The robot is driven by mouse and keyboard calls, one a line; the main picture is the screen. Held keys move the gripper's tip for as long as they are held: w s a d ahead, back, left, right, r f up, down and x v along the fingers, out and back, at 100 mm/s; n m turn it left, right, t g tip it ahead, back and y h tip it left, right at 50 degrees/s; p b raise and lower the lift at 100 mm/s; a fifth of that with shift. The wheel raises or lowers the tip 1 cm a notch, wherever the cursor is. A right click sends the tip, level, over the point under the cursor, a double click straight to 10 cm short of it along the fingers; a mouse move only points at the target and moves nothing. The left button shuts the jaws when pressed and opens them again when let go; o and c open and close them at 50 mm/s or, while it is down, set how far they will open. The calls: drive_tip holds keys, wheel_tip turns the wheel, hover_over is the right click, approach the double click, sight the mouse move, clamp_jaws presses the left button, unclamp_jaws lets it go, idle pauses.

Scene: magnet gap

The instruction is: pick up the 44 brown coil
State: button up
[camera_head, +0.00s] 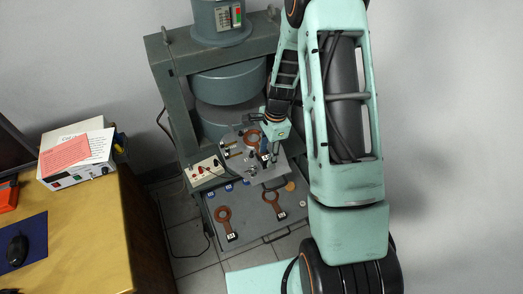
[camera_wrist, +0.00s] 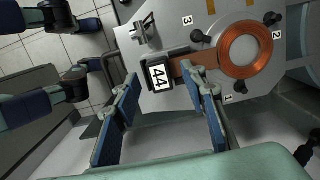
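The 44 brown coil (camera_wrist: 243,49) lies on a grey metal plate (camera_wrist: 215,17) in the wrist view. It has a copper-brown ring, a short brown arm and a dark block with a white label reading 44. My gripper (camera_wrist: 163,78) is open, with a blue-padded finger on each side of the labelled block. No clear grip on the block shows. In the head view the coil's ring (camera_head: 252,137) shows on the raised plate, and my gripper (camera_head: 269,155) partly hides its labelled end.
Two other brown coils (camera_head: 224,214) (camera_head: 271,196) lie on the lower grey tray (camera_head: 250,228). The magnet (camera_head: 228,86) stands close behind the plate. Black knobs (camera_wrist: 196,36) stand around the coil's ring, with numbered marks nearby. A wooden desk (camera_head: 100,220) is at left.

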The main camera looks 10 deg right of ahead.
drive_tip(key=shift+f, duration=0.35)
drive_tip(key=shift+c, duration=0.2)
clamp_jaws()
drive_tip(key=shift+r, duration=0.15)
